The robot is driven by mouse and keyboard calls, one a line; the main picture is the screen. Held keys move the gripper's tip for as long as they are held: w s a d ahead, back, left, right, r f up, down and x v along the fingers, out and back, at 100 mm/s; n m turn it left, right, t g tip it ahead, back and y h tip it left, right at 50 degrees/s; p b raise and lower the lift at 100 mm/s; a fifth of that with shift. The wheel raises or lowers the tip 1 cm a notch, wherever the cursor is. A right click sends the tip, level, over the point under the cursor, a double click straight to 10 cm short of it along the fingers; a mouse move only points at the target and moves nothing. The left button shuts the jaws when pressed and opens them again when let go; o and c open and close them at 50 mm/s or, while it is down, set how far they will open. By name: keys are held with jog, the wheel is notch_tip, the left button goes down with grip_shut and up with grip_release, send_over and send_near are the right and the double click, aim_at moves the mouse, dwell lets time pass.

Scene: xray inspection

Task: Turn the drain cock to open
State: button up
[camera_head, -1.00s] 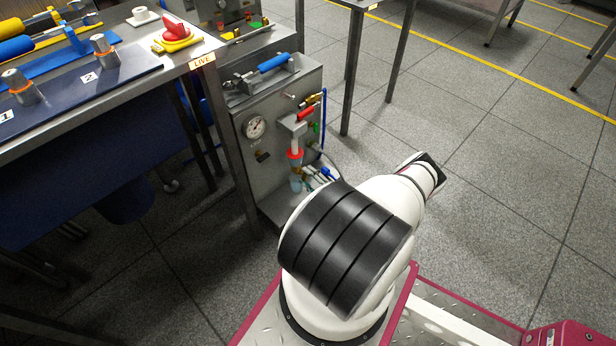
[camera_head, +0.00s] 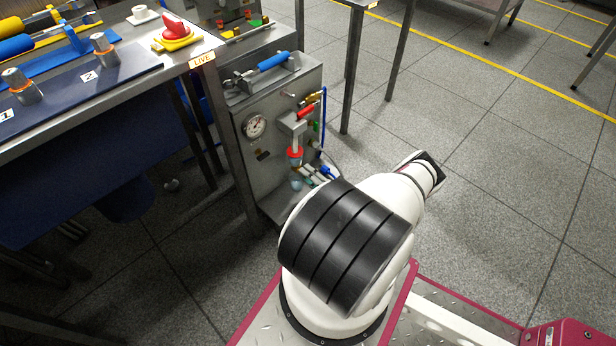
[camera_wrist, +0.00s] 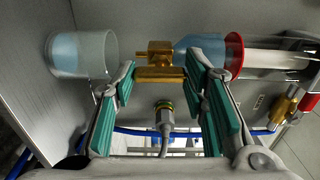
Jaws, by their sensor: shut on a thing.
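The drain cock (camera_wrist: 154,54) is a small brass fitting below a blue-tinted filter bowl (camera_wrist: 200,45) with a red collar (camera_wrist: 234,56), in the wrist view. Its brass handle (camera_wrist: 160,75) lies crosswise between my fingertips. My gripper (camera_wrist: 160,68), with green pads, is shut on this handle. A clear cup (camera_wrist: 84,54) with bluish content stands to the left of the cock. The handle's open or closed setting cannot be told.
A pressure gauge (camera_head: 254,126) and a red-handled valve (camera_head: 306,111) sit on the panel. A hose fitting (camera_wrist: 165,112) and blue tubing (camera_wrist: 135,132) lie close by in the wrist view. A workbench (camera_head: 196,48) stands at the left. Open floor (camera_head: 500,190) lies to the right.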

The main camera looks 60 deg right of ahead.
jog(key=o, duration=1.2)
jog(key=shift+c, duration=0.2)
jog(key=v, duration=1.2)
jog(key=shift+f, duration=0.1)
